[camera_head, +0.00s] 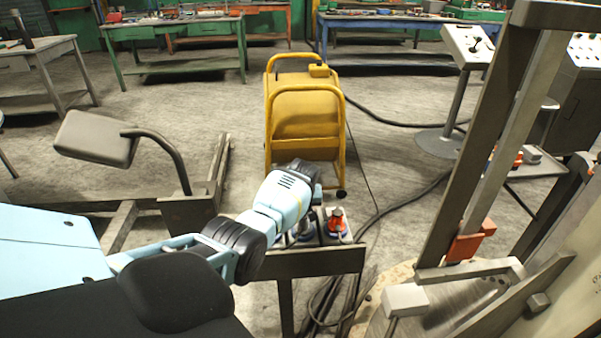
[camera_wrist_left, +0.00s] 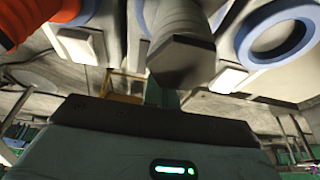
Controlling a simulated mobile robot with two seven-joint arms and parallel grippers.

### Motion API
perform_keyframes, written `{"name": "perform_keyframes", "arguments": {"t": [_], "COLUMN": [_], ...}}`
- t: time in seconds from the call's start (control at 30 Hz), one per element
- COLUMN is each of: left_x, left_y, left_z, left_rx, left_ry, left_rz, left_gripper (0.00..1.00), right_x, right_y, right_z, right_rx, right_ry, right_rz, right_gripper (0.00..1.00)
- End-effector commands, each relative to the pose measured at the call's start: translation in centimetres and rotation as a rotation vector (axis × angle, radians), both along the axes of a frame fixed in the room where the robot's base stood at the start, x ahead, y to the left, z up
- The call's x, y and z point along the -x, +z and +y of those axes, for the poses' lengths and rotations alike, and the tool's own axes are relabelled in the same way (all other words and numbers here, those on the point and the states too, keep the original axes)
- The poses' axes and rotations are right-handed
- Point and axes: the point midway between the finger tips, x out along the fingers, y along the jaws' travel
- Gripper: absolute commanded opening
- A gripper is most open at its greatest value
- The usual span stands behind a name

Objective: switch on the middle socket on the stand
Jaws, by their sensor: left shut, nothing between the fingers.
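The stand (camera_head: 312,263) shows in the head view below and beyond my left arm, which covers part of its top. A red-orange plug (camera_head: 337,222) sits on it in a blue-ringed socket; it also shows at the upper left of the left wrist view (camera_wrist_left: 35,18). There, a grey ribbed plug (camera_wrist_left: 182,58) fills the middle socket, and an open blue-ringed socket (camera_wrist_left: 280,40) is at right. White switches (camera_wrist_left: 80,46) (camera_wrist_left: 228,79) show; the middle switch is not clearly visible. My left gripper (camera_wrist_left: 160,93) is shut and empty close by the grey plug, its tips partly hidden; contact is unclear.
A yellow wheeled machine (camera_head: 303,115) stands behind the stand. A grey padded arm (camera_head: 97,138) on a metal frame is at left. Large metal beams (camera_head: 490,150) and a round base fill the right. Dark cables (camera_head: 378,215) run across the floor right of the stand.

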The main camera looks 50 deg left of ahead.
Motion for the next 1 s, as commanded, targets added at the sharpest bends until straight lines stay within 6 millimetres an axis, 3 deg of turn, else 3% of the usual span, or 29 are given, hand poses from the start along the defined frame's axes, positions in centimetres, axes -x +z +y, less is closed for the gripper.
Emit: {"name": "perform_keyframes", "arguments": {"t": [0.3,0.5,0.7,1.0], "left_x": [0.0,0.5,1.2,1.7], "left_y": [-0.1,3.7,6.2,7.4], "left_z": [0.0,-0.9,-1.6,-2.1], "left_rx": [0.001,0.0,-0.001,0.0], "left_ry": [0.0,-0.001,0.0,0.0], "left_rz": [0.001,-0.008,-0.006,0.0], "left_gripper": [0.0,0.0,0.0,0.0], "right_x": [0.1,0.7,0.6,0.3], "right_y": [-0.2,1.3,2.3,2.9], "right_z": [0.0,0.0,0.0,0.0], "right_rx": [0.0,0.002,0.0,0.0], "right_ry": [0.0,0.0,-0.004,-0.005], "right_rz": [0.002,0.006,-0.004,-0.014], "right_gripper": [0.36,0.36,0.36,0.36]}}
